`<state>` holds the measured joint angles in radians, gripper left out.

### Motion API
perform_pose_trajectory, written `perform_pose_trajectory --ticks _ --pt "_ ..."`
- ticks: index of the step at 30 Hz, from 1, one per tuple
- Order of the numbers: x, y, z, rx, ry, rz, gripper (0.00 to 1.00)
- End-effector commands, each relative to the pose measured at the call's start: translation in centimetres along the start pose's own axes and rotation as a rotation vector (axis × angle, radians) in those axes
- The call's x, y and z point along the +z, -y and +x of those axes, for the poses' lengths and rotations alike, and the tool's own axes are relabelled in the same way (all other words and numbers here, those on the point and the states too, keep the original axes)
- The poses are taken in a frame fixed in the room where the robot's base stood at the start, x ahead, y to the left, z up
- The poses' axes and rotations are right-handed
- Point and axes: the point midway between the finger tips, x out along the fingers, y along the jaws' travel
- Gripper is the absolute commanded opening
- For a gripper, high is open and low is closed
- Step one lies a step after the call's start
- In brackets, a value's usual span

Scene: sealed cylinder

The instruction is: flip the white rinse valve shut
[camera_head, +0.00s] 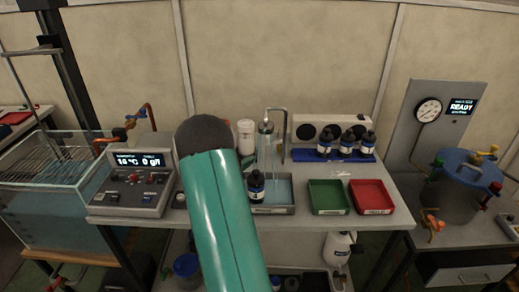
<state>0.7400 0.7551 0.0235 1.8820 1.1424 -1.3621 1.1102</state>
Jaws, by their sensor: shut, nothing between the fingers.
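A clear upright cylinder (266,150) with a bent grey pipe (284,135) over it stands at the middle of the bench, in a shallow grey tray (275,209) with bluish contents. I cannot make out a white rinse valve for certain; a small pale part shows at the cylinder's top. My teal arm (222,230) with its dark rounded end rises from the bottom, just left of the cylinder, and covers part of the bench. My gripper is not visible.
A control box (140,185) with a lit display stands left of my arm. Dark bottles stand in a blue rack (335,157). Green (328,197) and red (371,197) trays lie at right. A blue-lidded vessel (460,185) and gauge panel (440,110) stand further right. A glass tank (60,200) stands left.

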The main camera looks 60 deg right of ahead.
Motion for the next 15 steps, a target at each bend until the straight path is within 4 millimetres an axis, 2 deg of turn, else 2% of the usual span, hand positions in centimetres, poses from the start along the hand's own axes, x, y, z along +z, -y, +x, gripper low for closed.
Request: perform_pose_trajectory --ticks 5,15 --pt "0.0 0.1 2.1 0.0 -0.001 0.001 0.0" --pt "0.1 0.1 8.8 0.0 0.002 -0.001 0.0"
